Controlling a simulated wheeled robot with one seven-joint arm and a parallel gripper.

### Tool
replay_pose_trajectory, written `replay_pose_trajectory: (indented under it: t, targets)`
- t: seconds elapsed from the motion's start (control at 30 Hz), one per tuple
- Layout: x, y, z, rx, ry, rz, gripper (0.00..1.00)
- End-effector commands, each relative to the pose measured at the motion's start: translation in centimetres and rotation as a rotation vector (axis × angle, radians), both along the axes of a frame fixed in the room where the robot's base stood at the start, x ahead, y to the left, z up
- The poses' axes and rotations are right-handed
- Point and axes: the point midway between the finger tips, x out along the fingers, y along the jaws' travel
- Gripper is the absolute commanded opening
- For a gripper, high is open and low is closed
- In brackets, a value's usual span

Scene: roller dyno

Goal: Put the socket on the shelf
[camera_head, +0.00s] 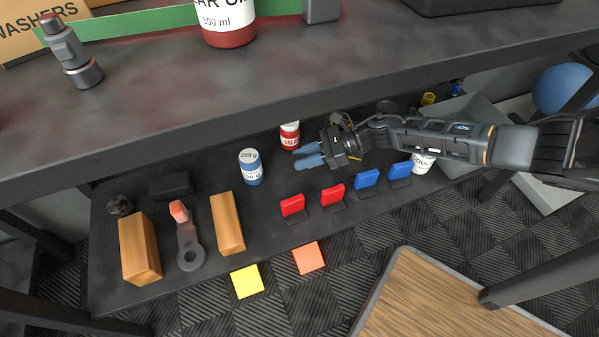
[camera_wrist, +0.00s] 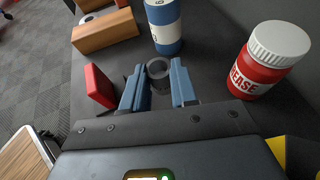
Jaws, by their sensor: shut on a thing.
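My gripper (camera_head: 306,156) reaches in under the upper bench top, over the dark lower shelf (camera_head: 280,240). In the wrist view its blue fingers (camera_wrist: 159,86) are shut on a dark grey ring-shaped socket (camera_wrist: 159,70), which sits between the fingertips with its round opening showing. In the head view I cannot make out the socket. The socket is at or close above the shelf surface; I cannot tell whether it touches.
Around my gripper are a blue-and-white can (camera_head: 250,167), a red grease jar (camera_head: 290,136) with a white lid, and red (camera_head: 292,205) and blue (camera_head: 367,179) upright plates. Wooden blocks (camera_head: 227,223) stand left. Bare shelf lies between can and red plates.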

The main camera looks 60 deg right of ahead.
Motion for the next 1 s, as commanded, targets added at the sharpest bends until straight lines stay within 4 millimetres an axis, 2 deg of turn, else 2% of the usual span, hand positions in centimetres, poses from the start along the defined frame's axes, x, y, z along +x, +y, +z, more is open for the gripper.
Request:
replay_pose_trajectory:
  t: [0.03,0.2,0.33,0.53,0.97,1.0]
  targets:
    - [0.3,0.7,-0.5,0.001,-0.001,0.001,0.00]
    - [0.7,1.7,-1.2,-0.001,-0.001,-0.001,0.00]
    - [0.8,1.8,-2.2,0.000,0.000,-0.001,0.00]
    - [0.8,1.9,-5.0,0.002,0.000,-0.001,0.00]
    - [0.7,1.8,-5.5,-0.001,-0.001,-0.001,0.00]
    - [0.7,1.8,-5.4,0.000,0.000,-0.001,0.30]
